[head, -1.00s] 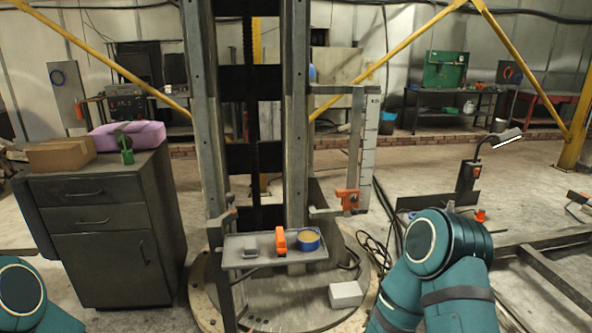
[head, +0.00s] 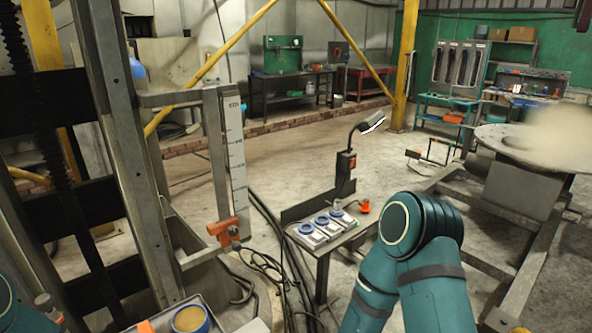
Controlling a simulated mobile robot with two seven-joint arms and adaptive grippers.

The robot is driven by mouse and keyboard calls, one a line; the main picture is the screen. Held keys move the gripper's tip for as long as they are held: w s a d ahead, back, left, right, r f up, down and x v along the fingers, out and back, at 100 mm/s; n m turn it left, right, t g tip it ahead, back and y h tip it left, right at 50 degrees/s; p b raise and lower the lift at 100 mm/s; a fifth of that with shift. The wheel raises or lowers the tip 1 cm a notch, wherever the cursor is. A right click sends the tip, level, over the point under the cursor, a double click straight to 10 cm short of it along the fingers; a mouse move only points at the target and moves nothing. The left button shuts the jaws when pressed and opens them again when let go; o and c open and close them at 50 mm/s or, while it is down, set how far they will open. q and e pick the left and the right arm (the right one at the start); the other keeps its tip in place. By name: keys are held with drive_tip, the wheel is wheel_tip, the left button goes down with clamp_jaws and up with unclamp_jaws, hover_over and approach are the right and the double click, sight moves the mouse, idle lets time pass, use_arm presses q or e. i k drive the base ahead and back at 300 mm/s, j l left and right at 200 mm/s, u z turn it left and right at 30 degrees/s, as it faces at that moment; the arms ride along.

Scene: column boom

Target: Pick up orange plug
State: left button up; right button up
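An orange plug (head: 365,206) sits near the far right corner of a small metal table, just beyond my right arm. A row of white socket boxes with blue round covers (head: 321,221) lies on the same table, left of the plug. Only the upper part of my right arm shows, at the lower middle right, and a sliver of my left arm shows at the left edge. Neither gripper is in view.
A lamp on a bent neck (head: 366,125) stands behind the table. A steel column (head: 120,150) with a scale and orange clamp (head: 228,230) is on the left. Cables (head: 285,265) hang beside the table. A steel floor frame (head: 515,265) lies right.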

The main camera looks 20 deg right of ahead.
sight(365, 208)
drive_tip(key=i+l+z, duration=0.2)
drive_tip(key=i+z, duration=0.7)
drive_tip(key=i, duration=0.25)
drive_tip(key=i+l+u, duration=0.15)
drive_tip(key=i, duration=0.4)
drive_tip(key=i+l+u, duration=0.1)
drive_tip(key=i+l, duration=0.25)
drive_tip(key=i, duration=0.15)
drive_tip(key=i+l+u, duration=0.15)
drive_tip(key=i+l, duration=0.15)
drive_tip(key=i, duration=0.2)
